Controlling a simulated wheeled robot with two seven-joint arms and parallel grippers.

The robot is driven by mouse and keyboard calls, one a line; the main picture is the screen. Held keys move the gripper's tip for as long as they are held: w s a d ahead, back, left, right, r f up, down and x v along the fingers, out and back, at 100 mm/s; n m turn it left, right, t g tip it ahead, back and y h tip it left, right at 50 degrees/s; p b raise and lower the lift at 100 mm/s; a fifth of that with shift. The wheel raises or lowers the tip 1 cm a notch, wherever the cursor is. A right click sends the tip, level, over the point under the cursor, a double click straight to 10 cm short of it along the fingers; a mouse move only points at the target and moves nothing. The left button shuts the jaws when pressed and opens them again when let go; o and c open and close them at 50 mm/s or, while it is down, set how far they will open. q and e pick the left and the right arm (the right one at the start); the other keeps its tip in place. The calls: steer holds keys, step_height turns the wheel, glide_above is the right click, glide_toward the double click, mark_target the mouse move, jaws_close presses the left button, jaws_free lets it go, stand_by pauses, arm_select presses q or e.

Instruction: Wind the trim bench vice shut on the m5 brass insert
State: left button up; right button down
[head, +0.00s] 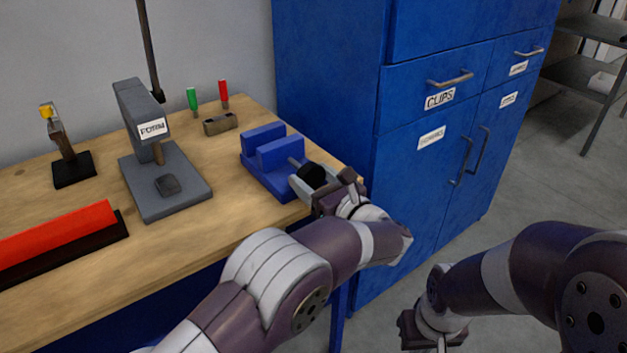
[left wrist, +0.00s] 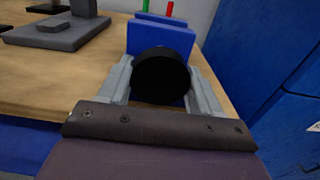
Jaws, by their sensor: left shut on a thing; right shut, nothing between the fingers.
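The blue trim bench vice (head: 281,158) sits at the right end of the wooden bench, its two jaw blocks standing apart with a gap between them. It also shows in the left wrist view (left wrist: 147,41). Its round black knob (left wrist: 161,76) faces me on a grey spindle. My left gripper (head: 306,180) is shut on this knob, one grey finger on each side; it also shows in the left wrist view (left wrist: 162,88). My right gripper (head: 428,332) is low at the bottom, off the bench, and shut with nothing in it. I cannot make out the brass insert; the near jaw hides much of the gap.
A grey press (head: 148,150) with a label stands left of the vice. Behind are a small drilled block (head: 220,124) and green (head: 193,99) and red (head: 223,93) handles. A red bar (head: 60,232) lies front left. A blue cabinet (head: 415,165) stands close on the right.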

arm_select(q)
steer(key=shift+f+m+b, duration=0.2)
steer(key=shift+m+b, duration=0.55)
steer(key=shift+m, duration=0.25)
steer(key=m+b, duration=0.1)
steer(key=m, duration=0.1)
steer(key=shift+r+m, duration=0.15)
steer(key=shift+m, duration=0.15)
steer(key=shift+o, duration=0.3)
steer(key=shift+m, duration=0.9)
